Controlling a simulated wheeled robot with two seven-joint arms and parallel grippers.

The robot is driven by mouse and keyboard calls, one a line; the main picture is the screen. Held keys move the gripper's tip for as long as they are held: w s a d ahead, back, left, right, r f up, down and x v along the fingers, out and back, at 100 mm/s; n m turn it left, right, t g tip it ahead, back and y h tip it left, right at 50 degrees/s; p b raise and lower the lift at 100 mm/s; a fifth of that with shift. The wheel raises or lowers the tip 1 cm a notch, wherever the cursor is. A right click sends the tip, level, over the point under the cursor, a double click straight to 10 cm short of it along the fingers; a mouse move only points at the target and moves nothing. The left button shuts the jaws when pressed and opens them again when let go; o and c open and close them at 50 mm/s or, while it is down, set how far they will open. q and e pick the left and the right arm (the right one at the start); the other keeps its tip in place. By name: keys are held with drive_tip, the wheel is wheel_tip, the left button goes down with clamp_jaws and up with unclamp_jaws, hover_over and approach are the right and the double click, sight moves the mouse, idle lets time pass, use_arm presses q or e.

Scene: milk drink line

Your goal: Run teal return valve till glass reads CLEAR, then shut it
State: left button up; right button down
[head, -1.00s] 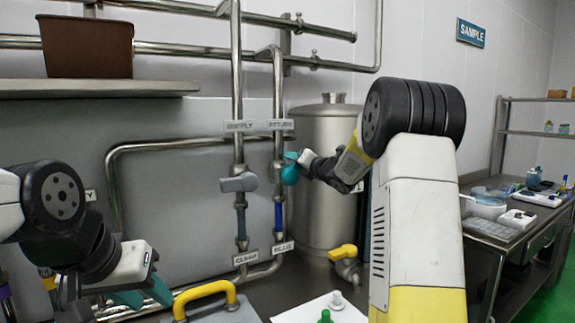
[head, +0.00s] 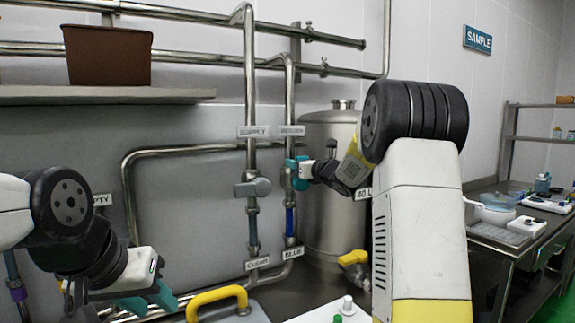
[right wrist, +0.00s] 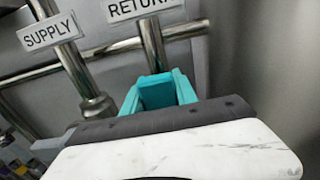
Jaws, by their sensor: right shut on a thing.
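The teal return valve (head: 301,184) sits on the right-hand vertical pipe, under the RETURN label (head: 291,131). My right gripper (head: 293,170) is shut on its handle; the fingers hide much of the handle, so its exact angle is hard to tell. In the right wrist view the teal fingers (right wrist: 160,92) stand in front of the return pipe. The sight glass (head: 290,221) below the valve looks deep blue, and the tag (head: 293,253) under it appears to read BLUE. My left gripper (head: 148,300) is open and empty at lower left.
The supply pipe beside it has a grey valve (head: 253,188), a greyish glass (head: 253,231) and a tag (head: 257,263) reading CLEAR. A steel tank (head: 328,135) stands behind my right gripper. A yellow handle (head: 217,297) and a yellow-handled tap (head: 352,258) are low down.

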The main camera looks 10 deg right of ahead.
drive_tip(key=shift+f, duration=0.15)
idle(0.3)
drive_tip(key=c, duration=1)
unclamp_jaws()
drive_tip(key=shift+o, duration=0.2)
drive_tip(key=v, duration=0.7)
drive_tip(key=shift+s, duration=0.4)
drive_tip(key=shift+d, duration=0.1)
